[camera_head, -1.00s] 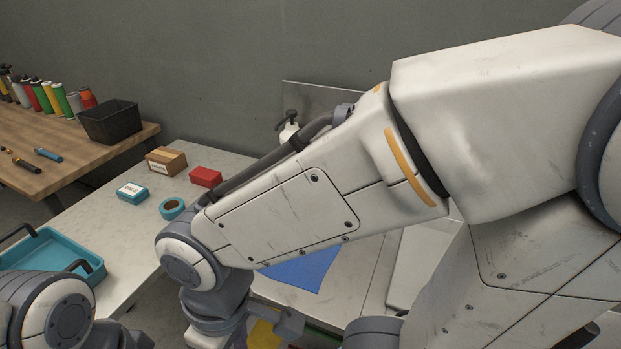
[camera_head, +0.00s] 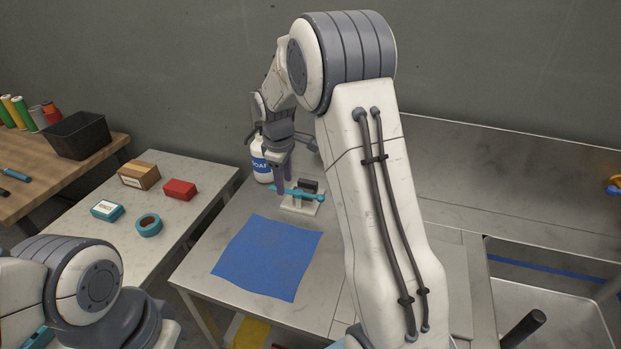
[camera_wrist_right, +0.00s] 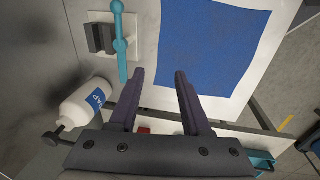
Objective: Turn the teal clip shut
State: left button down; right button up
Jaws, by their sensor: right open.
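The teal clip (camera_head: 305,194) is a slim bar on a small white base (camera_head: 296,208) with a dark block (camera_head: 308,185). In the right wrist view the clip (camera_wrist_right: 121,45) lies along one side of the dark block, its end reaching past the base. My right gripper (camera_head: 281,180) points down beside the clip's left end in the head view. In the wrist view its fingers (camera_wrist_right: 159,75) are spread with nothing between them, and the clip is left of the left finger; I cannot tell whether they touch. My left gripper is out of view; only its arm shows.
A white soap bottle (camera_head: 261,162) stands close behind the clip. A blue cloth (camera_head: 266,257) lies flat in front of it. A sink (camera_head: 545,312) is at the right. A side table holds a teal tape roll (camera_head: 148,226), a red box (camera_head: 180,190) and a cardboard box (camera_head: 138,175).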

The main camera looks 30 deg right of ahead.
send_near(314, 196)
jog(key=shift+h, duration=0.3)
jog(key=f+p, duration=0.1)
jog(key=f, duration=0.1)
jog(key=f+p, duration=0.1)
jog(key=f, duration=0.2)
jog(key=w+d+f+p, duration=0.1)
jog(key=f, duration=0.2)
jog(key=shift+a, duration=0.1)
grip_shut()
jog(key=shift+r, duration=0.1)
dwell(0.7)
